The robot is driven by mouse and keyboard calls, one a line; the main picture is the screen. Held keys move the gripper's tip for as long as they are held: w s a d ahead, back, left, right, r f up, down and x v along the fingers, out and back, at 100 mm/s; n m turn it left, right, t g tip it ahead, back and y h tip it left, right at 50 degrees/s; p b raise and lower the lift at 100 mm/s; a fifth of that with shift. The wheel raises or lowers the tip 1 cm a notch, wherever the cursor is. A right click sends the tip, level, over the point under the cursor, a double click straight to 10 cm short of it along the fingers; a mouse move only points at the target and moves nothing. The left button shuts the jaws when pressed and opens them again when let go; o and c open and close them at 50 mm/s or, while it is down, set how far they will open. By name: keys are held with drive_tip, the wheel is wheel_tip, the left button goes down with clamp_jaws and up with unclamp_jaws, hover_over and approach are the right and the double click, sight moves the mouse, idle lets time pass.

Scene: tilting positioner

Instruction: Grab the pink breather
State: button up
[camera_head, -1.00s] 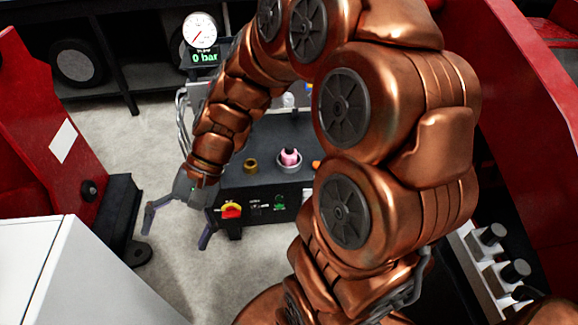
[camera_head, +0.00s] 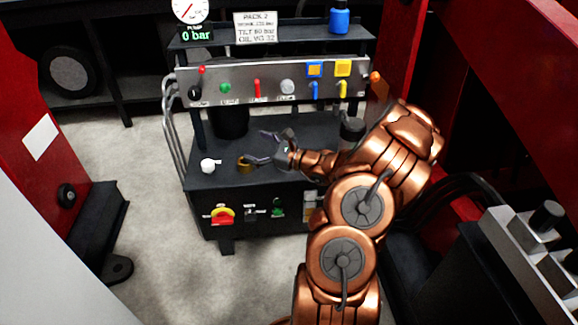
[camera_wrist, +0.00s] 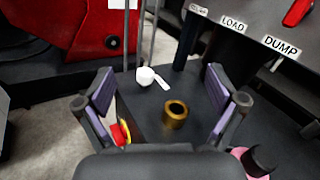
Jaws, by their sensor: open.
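The pink breather (camera_wrist: 255,161) shows at the bottom right corner of the wrist view, partly cut off, with a dark piece at its upper side. In the head view it is hidden behind my gripper and arm. My gripper (camera_head: 262,147) is open and empty over the black bench top, pointing left. In the wrist view the spread fingers (camera_wrist: 160,85) frame a brass ring (camera_wrist: 175,113) and a white-handled part (camera_wrist: 150,77). The pink breather lies outside them, beyond the right finger's base.
The black bench (camera_head: 225,184) also carries the brass ring (camera_head: 245,163) and the white part (camera_head: 208,166). A control panel (camera_head: 270,87) with levers and knobs stands behind. A red and yellow switch (camera_head: 222,215) is on the bench front. Red machine walls flank both sides.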

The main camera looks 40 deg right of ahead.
drive_tip(key=s+d+f+m+h+b, duration=0.1)
drive_tip(key=s+d+f+m+h, duration=0.1)
drive_tip(key=d+f, duration=0.2)
drive_tip(key=s+d+f+m+h+b, duration=0.1)
drive_tip(key=d+f+m+h, duration=0.1)
drive_tip(key=d+f, duration=0.2)
drive_tip(key=s+d+f+m+h+b, duration=0.1)
drive_tip(key=s+d+f+m+h, duration=0.1)
drive_tip(key=d+f, duration=0.3)
drive_tip(key=shift+s+d+m+t+h, duration=0.2)
drive_tip(key=shift+d+m+h, duration=0.1)
drive_tip(key=shift+d, duration=0.15)
drive_tip(key=shift+s+d+m+t+h, duration=0.1)
drive_tip(key=shift+d+m+t+h, duration=0.15)
drive_tip(key=shift+d, duration=0.2)
drive_tip(key=shift+w+d+f, duration=0.1)
drive_tip(key=shift+d+f, duration=0.05)
drive_tip(key=shift+d, duration=0.05)
drive_tip(key=shift+w+d+r+b, duration=0.1)
drive_tip(key=shift+w+b, duration=0.35)
drive_tip(key=shift+w, duration=0.8)
drive_tip(key=shift+w+d+r+b, duration=0.15)
drive_tip(key=shift+w+b, duration=0.35)
drive_tip(key=shift+w, duration=0.7)
drive_tip(key=shift+w+d+r+b, duration=0.1)
drive_tip(key=shift+w+b, duration=0.35)
drive_tip(key=shift+w, duration=0.8)
drive_tip(key=c, duration=1.4)
drive_tip(key=shift+c, duration=0.2)
drive_tip(key=shift+r, duration=0.1)
